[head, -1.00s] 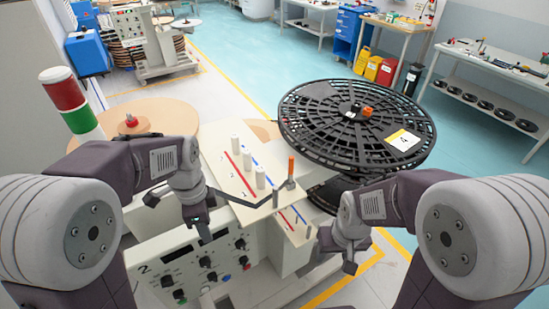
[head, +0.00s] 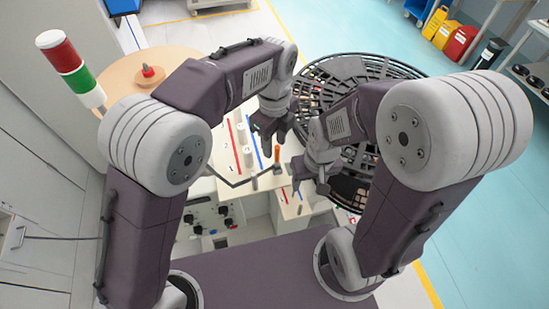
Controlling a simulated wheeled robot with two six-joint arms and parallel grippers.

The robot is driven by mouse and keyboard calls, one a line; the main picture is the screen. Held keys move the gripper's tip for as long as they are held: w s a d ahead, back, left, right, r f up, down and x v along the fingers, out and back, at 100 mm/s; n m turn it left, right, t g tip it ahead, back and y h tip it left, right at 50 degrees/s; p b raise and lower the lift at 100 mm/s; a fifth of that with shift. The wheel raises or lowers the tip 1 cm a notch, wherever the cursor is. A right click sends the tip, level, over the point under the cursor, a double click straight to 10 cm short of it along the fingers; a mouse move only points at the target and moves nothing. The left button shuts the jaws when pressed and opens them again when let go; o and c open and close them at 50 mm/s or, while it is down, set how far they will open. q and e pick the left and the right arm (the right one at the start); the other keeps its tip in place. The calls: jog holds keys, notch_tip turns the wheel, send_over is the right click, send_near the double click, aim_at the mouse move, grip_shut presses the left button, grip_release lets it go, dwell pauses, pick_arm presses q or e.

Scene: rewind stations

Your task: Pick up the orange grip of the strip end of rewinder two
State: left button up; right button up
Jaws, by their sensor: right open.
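A small upright orange piece (head: 277,153), which looks like the orange grip, stands on a grey base at the right edge of the pale top plate (head: 226,160) of the rewinder. My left gripper (head: 268,138) is just above and left of it, over the plate; its dark fingers overlap the posts, and I cannot tell its opening or any contact. My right gripper (head: 309,189) is open, pointing down to the lower right of the orange piece, apart from it. The strip itself cannot be made out.
A large black slotted reel (head: 400,70) lies behind my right arm. White posts (head: 246,160) stand on the plate beside red and blue lines. A red-green signal light (head: 68,65) and tan disc (head: 120,75) are at left. Free floor (head: 470,200) lies right.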

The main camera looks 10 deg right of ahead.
aim_at(276, 161)
pick_arm(q)
jog(key=f, duration=0.2)
jog(key=d+f+p, duration=0.1)
jog(key=shift+w+f, duration=0.2)
jog(key=shift+f, duration=0.2)
jog(key=shift+w+f, duration=0.1)
jog(key=shift+f, duration=0.1)
jog(key=f, duration=0.1)
jog(key=p, duration=0.1)
jog(key=f+p, duration=0.1)
jog(key=shift+s+a+f, duration=0.2)
jog(key=shift+a+f, duration=0.05)
jog(key=shift+f, duration=0.05)
notch_tip(276, 161, down, 2)
jog(key=shift+f, duration=0.15)
jog(key=shift+w+d+f, duration=0.15)
jog(key=shift+d, duration=0.1)
jog(key=shift+a, duration=0.1)
jog(key=c, duration=0.8)
grip_shut()
pick_arm(e)
jog(key=r, duration=0.2)
jog(key=shift+w+d+r, duration=0.1)
jog(key=shift+d+r, duration=0.15)
jog(key=shift+r, duration=0.1)
